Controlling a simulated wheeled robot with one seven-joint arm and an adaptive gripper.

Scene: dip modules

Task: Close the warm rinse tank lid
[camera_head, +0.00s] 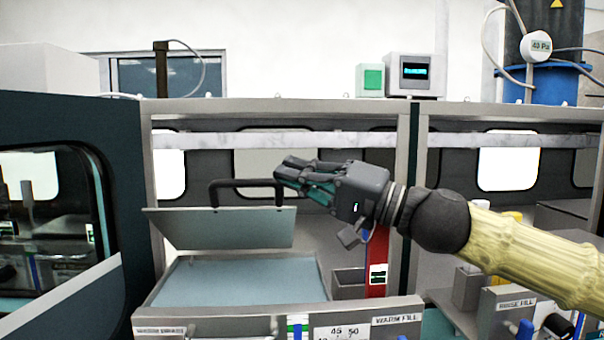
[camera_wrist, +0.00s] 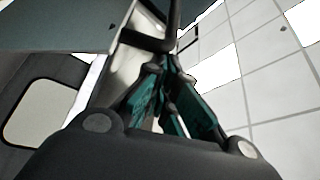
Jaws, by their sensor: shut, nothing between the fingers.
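The warm rinse tank lid (camera_head: 222,230) is a flat grey panel, raised and tilted above the tank (camera_head: 312,300), whose pale blue surface shows below it. A black bar handle (camera_head: 246,184) stands on the lid's upper edge. My gripper (camera_head: 280,174) is shut and empty, with its fingertips at the right end of the handle. In the wrist view, the fingertips (camera_wrist: 163,68) come together just below the dark handle (camera_wrist: 148,40), and part of the lid (camera_wrist: 55,25) fills the upper left. Whether the fingers touch the handle is unclear.
An open dark door (camera_head: 70,200) with a window stands at the left. A frame post (camera_head: 411,200) rises behind my gripper. A red panel (camera_head: 377,262) and a small grey bin (camera_head: 348,284) are right of the tank. The front ledge carries a "WARM FILL" label (camera_head: 397,318).

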